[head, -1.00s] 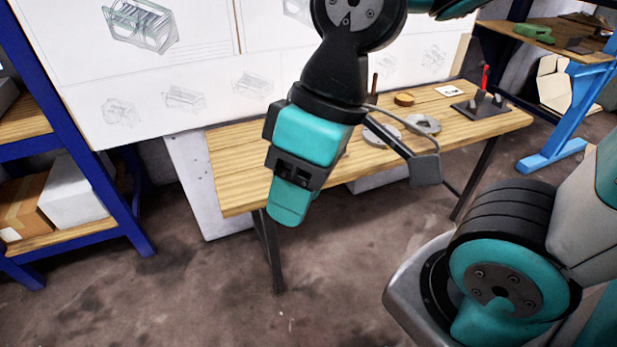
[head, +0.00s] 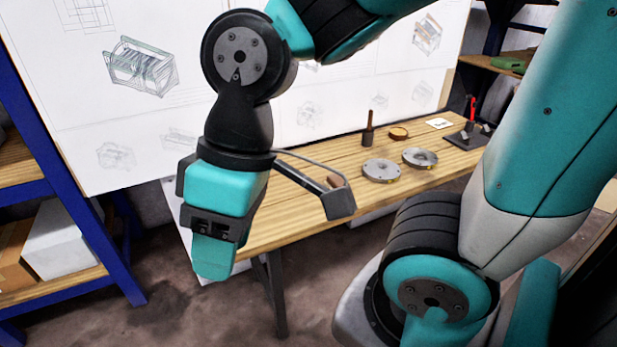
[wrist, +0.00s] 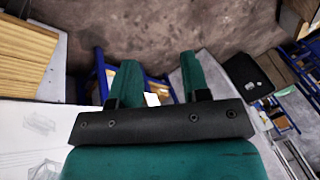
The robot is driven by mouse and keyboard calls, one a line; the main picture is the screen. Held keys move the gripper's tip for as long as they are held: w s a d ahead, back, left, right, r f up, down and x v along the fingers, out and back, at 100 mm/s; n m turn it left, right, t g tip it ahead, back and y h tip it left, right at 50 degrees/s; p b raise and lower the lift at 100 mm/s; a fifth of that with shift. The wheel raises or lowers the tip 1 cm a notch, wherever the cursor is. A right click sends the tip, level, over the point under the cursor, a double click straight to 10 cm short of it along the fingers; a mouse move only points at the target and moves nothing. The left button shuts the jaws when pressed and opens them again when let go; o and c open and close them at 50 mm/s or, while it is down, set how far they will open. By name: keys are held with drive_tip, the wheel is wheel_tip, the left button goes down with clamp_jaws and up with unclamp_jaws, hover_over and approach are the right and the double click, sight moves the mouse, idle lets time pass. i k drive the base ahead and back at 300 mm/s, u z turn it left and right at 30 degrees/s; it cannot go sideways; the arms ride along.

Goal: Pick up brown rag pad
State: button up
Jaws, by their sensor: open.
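A round, flat brown piece (head: 398,132) lies near the back of the wooden table; it may be the brown rag pad, but I cannot tell for sure. A smaller brown thing (head: 335,181) shows partly behind the bracket on my wrist. My gripper (head: 213,262) points down in front of the table's left end, apart from both brown things. In the wrist view its two teal fingers (wrist: 158,78) are spread with nothing between them. No brown pad is recognisable in the wrist view.
The wooden table (head: 290,205) bears two grey metal discs (head: 381,171), a dark upright tool (head: 368,128), a white card (head: 439,123) and a dark stand with a red-handled tool (head: 470,135). Blue shelving (head: 75,190) stands left. A large drawing board (head: 120,125) is behind.

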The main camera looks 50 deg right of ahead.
sight(333, 181)
drive_tip(key=z, duration=0.2)
drive_tip(key=i, duration=1.05)
drive_tip(key=z, duration=0.3)
